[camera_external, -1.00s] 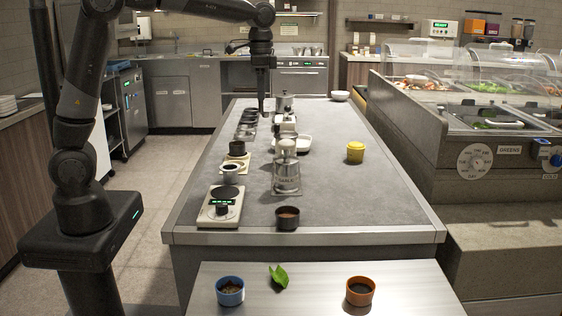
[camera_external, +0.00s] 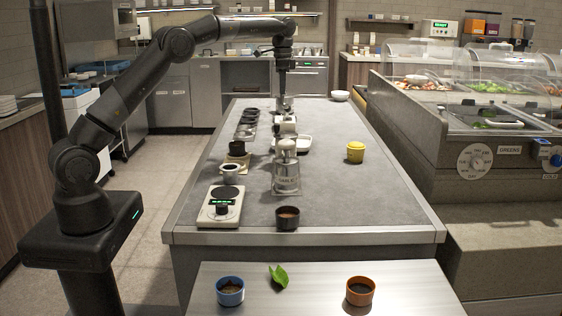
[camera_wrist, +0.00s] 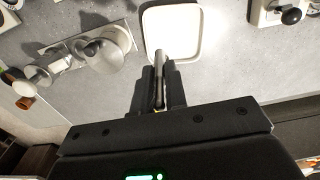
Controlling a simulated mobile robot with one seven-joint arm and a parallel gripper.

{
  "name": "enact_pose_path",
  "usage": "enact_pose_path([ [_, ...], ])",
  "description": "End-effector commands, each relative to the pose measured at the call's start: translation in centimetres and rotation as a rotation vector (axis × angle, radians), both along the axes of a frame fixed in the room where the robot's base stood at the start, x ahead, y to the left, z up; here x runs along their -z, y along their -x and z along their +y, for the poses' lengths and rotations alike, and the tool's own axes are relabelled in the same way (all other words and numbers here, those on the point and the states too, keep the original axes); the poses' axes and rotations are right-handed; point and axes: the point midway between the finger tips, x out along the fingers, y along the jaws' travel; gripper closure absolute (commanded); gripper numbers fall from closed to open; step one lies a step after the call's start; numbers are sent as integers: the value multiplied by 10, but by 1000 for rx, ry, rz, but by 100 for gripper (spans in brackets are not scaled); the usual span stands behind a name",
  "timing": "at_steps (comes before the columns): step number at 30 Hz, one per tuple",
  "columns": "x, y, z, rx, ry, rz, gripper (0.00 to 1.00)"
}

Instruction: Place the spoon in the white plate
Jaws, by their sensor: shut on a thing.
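The white plate (camera_wrist: 193,48) is a square, shallow dish on the counter. My gripper (camera_wrist: 158,98) is shut on the spoon (camera_wrist: 158,68), a thin dark-grey piece that reaches over the plate's near edge. I cannot tell its height above the plate. In the external view my gripper (camera_external: 281,98) points down over the counter's far part, and the spoon cannot be made out.
A scale (camera_external: 221,205), a dark cup (camera_external: 288,218) and a yellow pot (camera_external: 355,152) are on the counter. The counter's right side is mostly clear.

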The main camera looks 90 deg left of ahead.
Motion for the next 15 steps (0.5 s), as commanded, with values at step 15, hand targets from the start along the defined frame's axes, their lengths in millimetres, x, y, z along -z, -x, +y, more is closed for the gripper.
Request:
enact_pose_path([
  [15, 75, 0, -3, 0, 5, 4, 100],
])
